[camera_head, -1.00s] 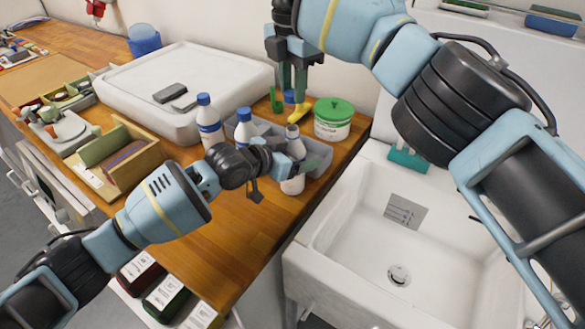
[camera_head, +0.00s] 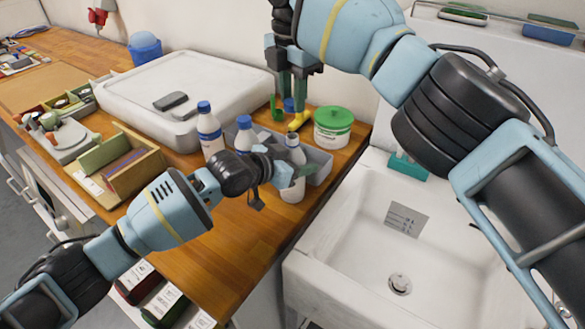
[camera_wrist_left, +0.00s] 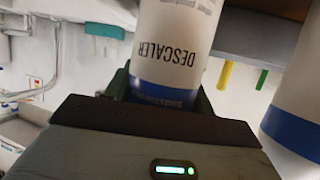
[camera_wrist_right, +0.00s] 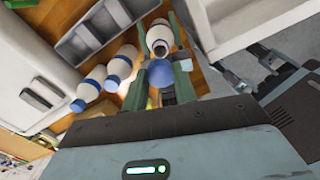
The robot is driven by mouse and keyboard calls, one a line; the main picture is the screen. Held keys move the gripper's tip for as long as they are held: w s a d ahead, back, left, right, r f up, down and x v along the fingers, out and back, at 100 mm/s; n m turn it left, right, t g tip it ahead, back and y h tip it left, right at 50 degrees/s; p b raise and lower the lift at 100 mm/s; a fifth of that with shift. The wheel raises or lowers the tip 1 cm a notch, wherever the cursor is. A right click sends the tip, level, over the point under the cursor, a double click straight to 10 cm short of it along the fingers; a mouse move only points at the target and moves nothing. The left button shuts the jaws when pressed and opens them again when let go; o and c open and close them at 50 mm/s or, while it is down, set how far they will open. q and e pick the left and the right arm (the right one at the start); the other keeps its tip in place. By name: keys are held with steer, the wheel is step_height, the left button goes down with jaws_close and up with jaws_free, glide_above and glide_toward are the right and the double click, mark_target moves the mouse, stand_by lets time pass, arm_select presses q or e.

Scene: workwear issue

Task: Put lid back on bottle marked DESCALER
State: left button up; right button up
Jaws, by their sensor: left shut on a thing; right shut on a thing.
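The white bottle marked DESCALER (camera_wrist_left: 182,50) has a blue band and is held upright in my left gripper (camera_head: 285,174). Its label reads upside down in the left wrist view. Its open neck (camera_head: 292,141) shows in the head view, and the open mouth shows in the right wrist view (camera_wrist_right: 160,49). My right gripper (camera_head: 291,100) points down, shut on a blue lid (camera_head: 289,105). The lid also shows between the fingers in the right wrist view (camera_wrist_right: 158,73). It is apart from the bottle, above and behind the neck in the head view.
Two blue-capped bottles (camera_head: 210,133) (camera_head: 245,132) stand left of the DESCALER bottle. A grey tray (camera_head: 319,163) lies behind it. A green-lidded tub (camera_head: 332,127) and a yellow object (camera_head: 299,121) are near the wall. A white sink (camera_head: 345,265) is at right. The front worktop is clear.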

steer(key=shift+f, duration=2.45)
steer(key=shift+f, duration=0.1)
steer(key=shift+f, duration=0.8)
steer(key=shift+f, duration=0.55)
